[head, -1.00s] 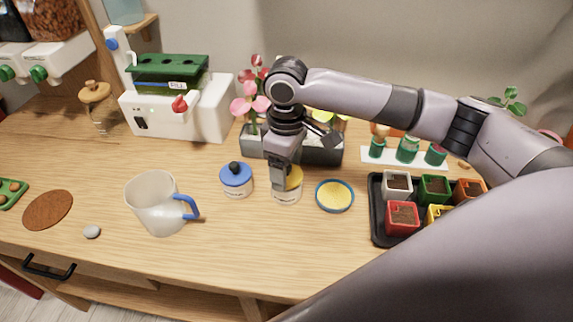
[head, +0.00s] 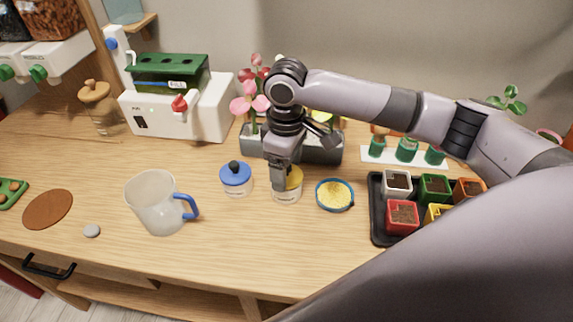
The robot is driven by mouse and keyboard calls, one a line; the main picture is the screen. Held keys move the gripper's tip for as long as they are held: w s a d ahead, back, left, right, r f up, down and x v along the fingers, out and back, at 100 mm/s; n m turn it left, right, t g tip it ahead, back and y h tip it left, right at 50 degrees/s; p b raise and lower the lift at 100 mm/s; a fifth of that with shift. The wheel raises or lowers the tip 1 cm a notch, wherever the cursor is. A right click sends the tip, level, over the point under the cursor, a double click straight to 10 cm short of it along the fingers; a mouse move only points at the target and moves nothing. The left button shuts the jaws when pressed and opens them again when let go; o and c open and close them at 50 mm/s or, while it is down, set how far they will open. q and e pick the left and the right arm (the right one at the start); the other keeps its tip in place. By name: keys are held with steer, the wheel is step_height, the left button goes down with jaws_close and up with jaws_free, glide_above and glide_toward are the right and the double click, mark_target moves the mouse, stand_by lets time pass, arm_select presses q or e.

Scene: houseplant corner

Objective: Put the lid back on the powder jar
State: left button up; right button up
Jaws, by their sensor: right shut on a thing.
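A small white jar (head: 287,197) with a label stands near the middle of the table. A yellow lid (head: 295,180) is at its top, partly hidden by my right gripper (head: 280,183). My right gripper points down over this jar and is shut on the yellow lid. The lid looks level at the jar's mouth, but the gripper hides whether it is fully seated. A second white jar (head: 237,189) with a blue lid (head: 235,174) and a dark knob stands just to the left. My left gripper is not in view.
A blue-rimmed round dish (head: 335,207) with yellow contents lies close to the right. A black tray (head: 378,225) of pots is farther right. A clear pitcher (head: 155,205) stands left, a flower planter (head: 258,142) behind. The table front is clear.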

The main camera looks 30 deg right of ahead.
stand_by(0.4)
steer(key=o, duration=1.1)
steer(key=shift+c, duration=0.2)
steer(key=shift+r, duration=3.5)
jaws_close()
steer(key=shift+f, duration=0.1)
